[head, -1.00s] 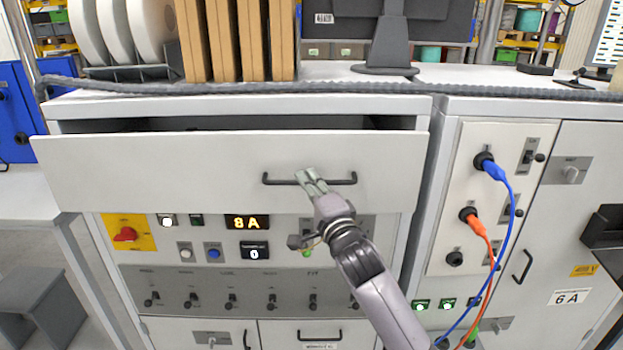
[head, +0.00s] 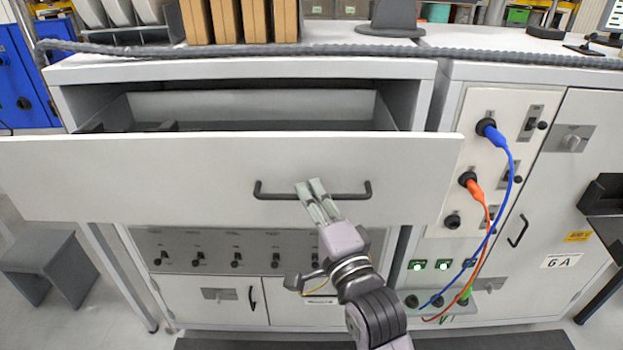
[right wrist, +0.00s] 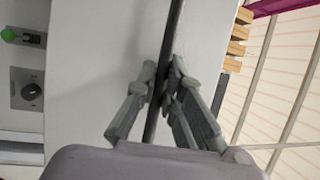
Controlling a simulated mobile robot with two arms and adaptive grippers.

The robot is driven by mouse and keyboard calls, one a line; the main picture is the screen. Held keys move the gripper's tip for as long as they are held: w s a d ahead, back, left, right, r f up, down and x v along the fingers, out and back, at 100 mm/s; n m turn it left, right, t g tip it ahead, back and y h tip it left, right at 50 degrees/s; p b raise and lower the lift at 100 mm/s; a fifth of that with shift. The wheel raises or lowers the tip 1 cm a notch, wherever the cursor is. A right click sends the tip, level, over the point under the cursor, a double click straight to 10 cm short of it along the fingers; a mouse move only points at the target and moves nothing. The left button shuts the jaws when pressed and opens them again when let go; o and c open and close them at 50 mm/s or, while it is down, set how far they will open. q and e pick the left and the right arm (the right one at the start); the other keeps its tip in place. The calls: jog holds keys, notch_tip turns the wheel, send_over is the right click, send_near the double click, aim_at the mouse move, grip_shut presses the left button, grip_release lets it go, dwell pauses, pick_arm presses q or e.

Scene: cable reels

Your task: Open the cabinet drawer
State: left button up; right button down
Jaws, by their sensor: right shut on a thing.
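The white cabinet drawer (head: 150,180) is pulled well out, and its grey inside (head: 250,108) shows above the front panel. Its dark bar handle (head: 355,192) runs along the middle right of the front. My right gripper (head: 312,188) is shut on the handle, near the bar's middle. In the right wrist view the fingers (right wrist: 165,95) lie on both sides of the dark handle bar (right wrist: 174,40). My left gripper is not in view.
Brown boxes (head: 240,20) and a monitor stand (head: 393,18) are on the cabinet top. Blue (head: 512,180) and orange (head: 487,230) cables hang from the right panel. A grey stool (head: 50,262) stands at the lower left.

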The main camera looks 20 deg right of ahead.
jog(key=shift+s+a+f, duration=0.1)
jog(key=shift+s+a, duration=0.1)
jog(key=shift+s, duration=0.45)
jog(key=shift+s+a, duration=0.2)
jog(key=shift+s, duration=0.45)
jog(key=c, duration=1.7)
grip_release()
